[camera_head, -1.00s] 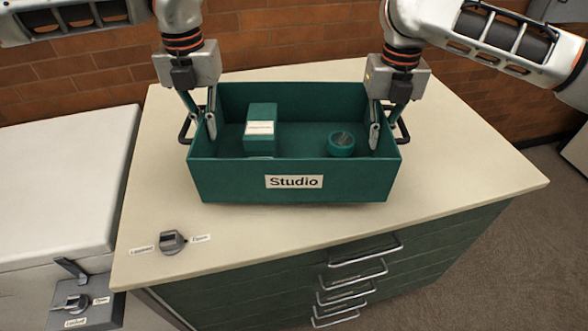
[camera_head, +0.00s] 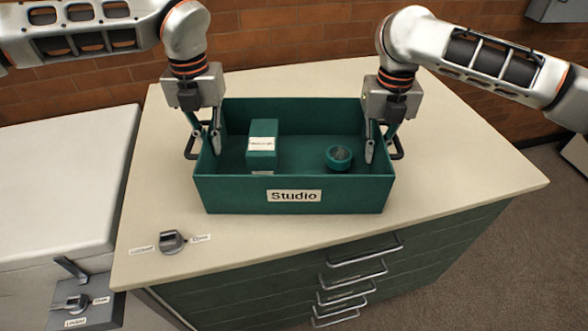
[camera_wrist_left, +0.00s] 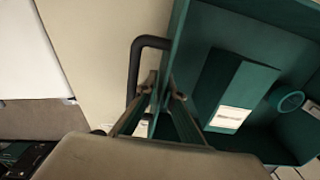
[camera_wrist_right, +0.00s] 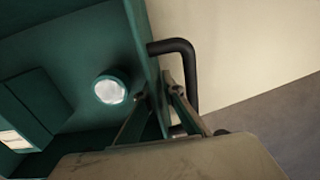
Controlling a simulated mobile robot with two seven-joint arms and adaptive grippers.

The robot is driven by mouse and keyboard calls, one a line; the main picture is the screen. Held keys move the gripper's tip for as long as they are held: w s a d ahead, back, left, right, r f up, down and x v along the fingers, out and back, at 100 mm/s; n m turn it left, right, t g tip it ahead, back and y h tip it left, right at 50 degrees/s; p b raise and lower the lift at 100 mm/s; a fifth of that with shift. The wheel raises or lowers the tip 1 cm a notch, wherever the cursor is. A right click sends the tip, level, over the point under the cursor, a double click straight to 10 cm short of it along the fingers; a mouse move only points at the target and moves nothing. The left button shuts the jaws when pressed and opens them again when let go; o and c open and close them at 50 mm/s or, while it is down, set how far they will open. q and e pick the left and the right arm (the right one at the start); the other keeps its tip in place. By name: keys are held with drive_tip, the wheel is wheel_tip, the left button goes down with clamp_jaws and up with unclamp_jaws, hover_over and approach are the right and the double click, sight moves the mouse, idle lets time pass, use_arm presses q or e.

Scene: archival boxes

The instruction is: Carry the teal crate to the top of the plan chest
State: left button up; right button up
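The teal crate (camera_head: 235,195), labelled "Studio", is level at the top of the plan chest (camera_head: 420,190); I cannot tell whether a thin gap is left under it. It holds a teal box (camera_head: 262,150) with a white label and a round teal item (camera_head: 339,158). My left gripper (camera_head: 205,142) has one finger on each side of the crate's left wall, beside the dark handle (camera_wrist_left: 135,70). My right gripper (camera_head: 378,142) straddles the right wall the same way, beside the other handle (camera_wrist_right: 190,85). Both grippers look closed on the walls.
A dial (camera_head: 172,242) with small labels sits at the chest top's front left. A white chest (camera_head: 60,190) with a latch unit (camera_head: 78,302) stands to the left. A brick wall (camera_head: 290,40) is behind. The right part of the chest top is clear.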

use_arm(q)
drive_tip(key=shift+o, duration=0.7)
drive_tip(key=shift+r, duration=0.1)
use_arm(e)
drive_tip(key=shift+o, duration=0.7)
drive_tip(key=shift+r, duration=0.1)
use_arm(q)
wheel_tip(320, 180, up, 8)
drive_tip(key=shift+f, duration=0.1)
drive_tip(key=shift+d, duration=0.1)
use_arm(e)
wheel_tip(320, 180, up, 12)
drive_tip(key=shift+r, duration=0.1)
use_arm(q)
drive_tip(key=shift+s, duration=0.15)
use_arm(e)
drive_tip(key=shift+s, duration=0.1)
